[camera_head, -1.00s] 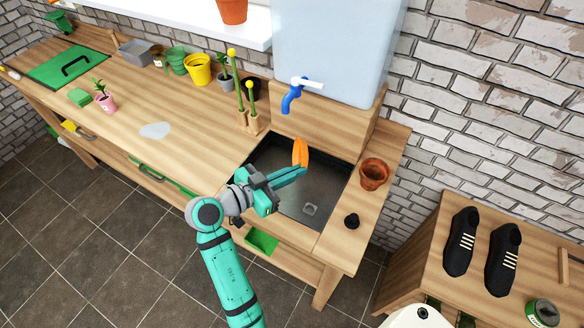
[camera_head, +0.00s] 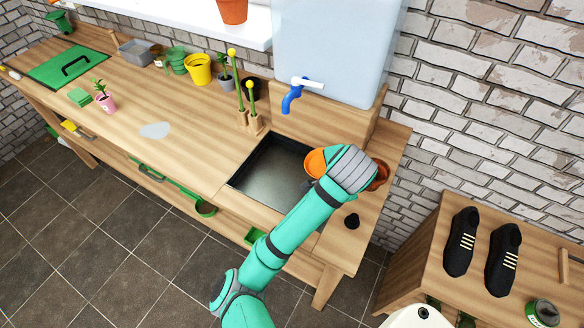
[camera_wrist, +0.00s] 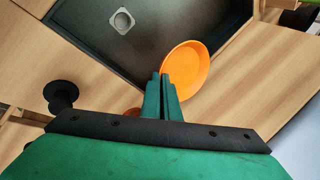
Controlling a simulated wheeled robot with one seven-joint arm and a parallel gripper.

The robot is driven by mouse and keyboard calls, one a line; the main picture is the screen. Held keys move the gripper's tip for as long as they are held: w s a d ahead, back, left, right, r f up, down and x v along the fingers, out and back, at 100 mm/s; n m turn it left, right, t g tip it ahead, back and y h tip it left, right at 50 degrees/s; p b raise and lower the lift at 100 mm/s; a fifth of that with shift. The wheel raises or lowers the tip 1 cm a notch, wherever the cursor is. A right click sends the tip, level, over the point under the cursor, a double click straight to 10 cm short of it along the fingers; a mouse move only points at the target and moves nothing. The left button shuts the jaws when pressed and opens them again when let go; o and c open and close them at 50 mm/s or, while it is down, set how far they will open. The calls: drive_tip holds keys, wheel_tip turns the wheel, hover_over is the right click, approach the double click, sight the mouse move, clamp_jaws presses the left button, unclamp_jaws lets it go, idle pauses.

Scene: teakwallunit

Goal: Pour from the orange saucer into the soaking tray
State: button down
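The orange saucer (camera_head: 316,161) is over the right part of the soaking tray, a dark sunken basin (camera_head: 262,176) in the worktop. In the wrist view the saucer (camera_wrist: 188,70) shows its round inside, with nothing visible in it. My gripper (camera_wrist: 163,80) is shut on the saucer's near rim; its fingers are close together. In the head view my arm hides the gripper and part of the saucer. The tray (camera_wrist: 165,28) also shows in the wrist view, with a grey square drain. I cannot tell the saucer's exact tilt or any liquid.
A terracotta pot (camera_head: 380,175) stands right of the tray, partly behind my arm. A small black knob-like object (camera_head: 352,221) is on the right ledge. A blue tap (camera_head: 292,98) hangs above the tray.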

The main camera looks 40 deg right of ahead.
drive_tip(key=shift+r, duration=0.1)
drive_tip(key=shift+r+m+y, duration=0.3)
drive_tip(key=shift+r+y, duration=0.3)
drive_tip(key=shift+r, duration=0.75)
drive_tip(key=shift+r, duration=0.1)
